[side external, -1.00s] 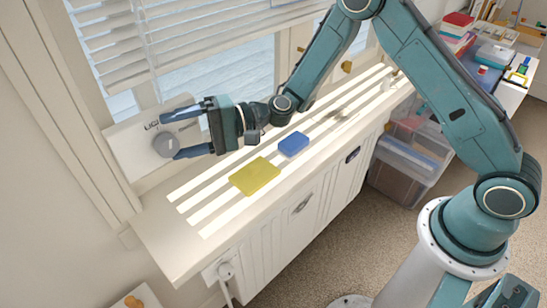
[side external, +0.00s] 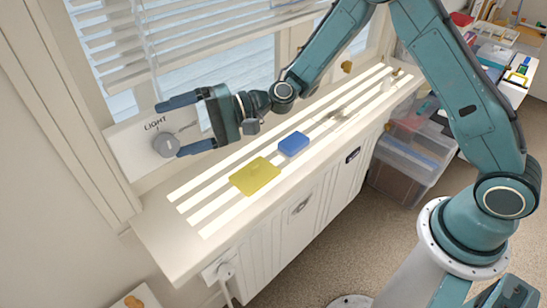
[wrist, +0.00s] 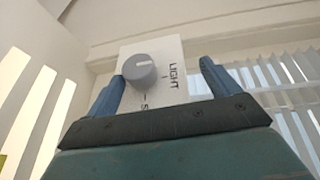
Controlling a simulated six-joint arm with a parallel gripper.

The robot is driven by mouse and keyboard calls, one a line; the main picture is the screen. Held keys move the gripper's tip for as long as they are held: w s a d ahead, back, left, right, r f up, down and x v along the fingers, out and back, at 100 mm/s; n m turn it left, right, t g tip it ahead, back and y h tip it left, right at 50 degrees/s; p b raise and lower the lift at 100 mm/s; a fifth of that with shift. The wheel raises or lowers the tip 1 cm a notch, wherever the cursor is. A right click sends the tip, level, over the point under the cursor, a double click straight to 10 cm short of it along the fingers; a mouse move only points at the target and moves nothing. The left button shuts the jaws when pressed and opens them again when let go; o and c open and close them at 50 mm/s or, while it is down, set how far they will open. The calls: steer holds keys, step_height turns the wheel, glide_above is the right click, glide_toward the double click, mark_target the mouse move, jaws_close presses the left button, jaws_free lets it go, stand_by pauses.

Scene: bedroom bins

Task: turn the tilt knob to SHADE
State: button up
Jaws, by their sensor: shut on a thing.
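The plate reads LIGHT above the knob. In the wrist view the knob (wrist: 139,72) has a pale line on its face, and an S shows at the plate's lower edge, the rest hidden by my gripper. I cannot tell which mark the line points to. The lower finger is at the knob's edge; the upper finger appears farther away, past the LIGHT label.
Blinds (side external: 175,40) hang over the window behind. Clear bins (side external: 410,160) stand to the right.

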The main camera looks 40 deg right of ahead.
mark_target(168, 146)
steer(key=shift+s+d+r, duration=0.15)
steer(key=shift+d+r, duration=0.55)
steer(key=shift+r, duration=0.15)
steer(key=shift+c, duration=1.1)
steer(key=r+v, duration=0.1)
steer(key=v, duration=1.3)
steer(key=shift+s+r, duration=0.2)
steer(key=shift+r, duration=0.05)
steer(key=shift+a, duration=0.1)
steer(key=shift+a, duration=0.1)
steer(key=w+a+f+n+h, duration=0.1)
steer(key=w+a+f, duration=0.1)
steer(key=a+f, duration=0.2)
steer(key=shift+a+g+h, duration=0.3)
steer(key=shift+f, duration=0.1)
steer(key=x, duration=1.3)
steer(key=shift+w+a+f, duration=0.1)
steer(key=shift+w+a, duration=0.05)
steer(key=shift+a, duration=0.2)
